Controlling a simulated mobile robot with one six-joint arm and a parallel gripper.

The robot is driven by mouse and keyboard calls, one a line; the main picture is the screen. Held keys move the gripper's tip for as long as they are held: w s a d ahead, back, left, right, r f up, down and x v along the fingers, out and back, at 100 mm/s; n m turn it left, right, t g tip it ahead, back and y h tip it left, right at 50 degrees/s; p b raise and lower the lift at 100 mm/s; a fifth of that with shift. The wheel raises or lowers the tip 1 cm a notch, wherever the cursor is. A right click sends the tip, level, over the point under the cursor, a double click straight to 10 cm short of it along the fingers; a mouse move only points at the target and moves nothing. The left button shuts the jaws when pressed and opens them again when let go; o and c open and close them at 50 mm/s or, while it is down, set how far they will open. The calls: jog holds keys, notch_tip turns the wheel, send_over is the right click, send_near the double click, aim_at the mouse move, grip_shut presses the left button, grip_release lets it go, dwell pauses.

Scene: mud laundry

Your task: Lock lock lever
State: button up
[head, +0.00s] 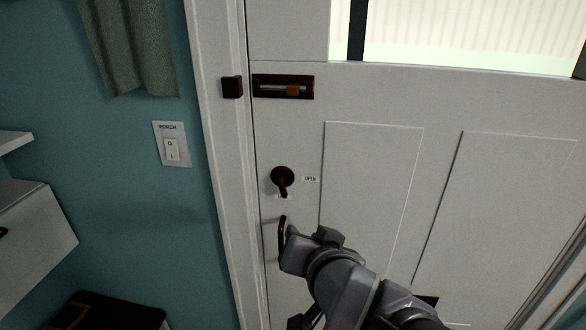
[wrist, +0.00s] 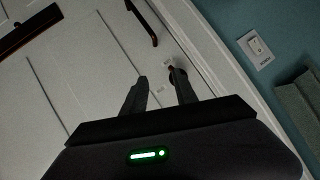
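The lock lever (head: 283,180) is a reddish-brown lever on a round dark plate, on the left side of a white door (head: 372,190). It points downward, slightly right. A small label reading OPEN (head: 310,178) is to its right, and another label under it is too small to read. My gripper (wrist: 160,77) is open and empty, with its two dark fingers apart in the wrist view. There the lock lever (wrist: 173,70) shows at the tip of the right finger, partly hidden; I cannot tell whether they touch. In the head view my arm hides the fingers.
A dark curved door handle (head: 282,236) is just below the lever, close to my wrist. A slide bolt (head: 284,88) is above it. A light switch (head: 172,149) labelled PORCH is on the teal wall to the left. The door panels to the right are flat.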

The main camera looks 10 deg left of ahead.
aim_at(280, 184)
jog(key=a+f+n+t+h, duration=0.1)
jog(key=a+n+t+h, duration=0.4)
jog(key=a, duration=0.3)
jog(key=shift+m+t, duration=0.6)
jog(key=shift+m, duration=0.1)
jog(key=w, duration=0.5)
jog(key=w+b, duration=0.1)
jog(key=w, duration=1)
jog(key=shift+w+d+b, duration=0.25)
jog(key=shift+w+b, duration=0.15)
grip_shut()
jog(key=shift+f+m+b, duration=0.35)
jog(key=shift+m+b, duration=0.25)
jog(key=shift+b, duration=0.65)
jog(key=shift+r+m+b, duration=0.15)
jog(key=shift+m+b, duration=0.55)
jog(key=shift+b, duration=0.2)
jog(key=shift+r, duration=0.2)
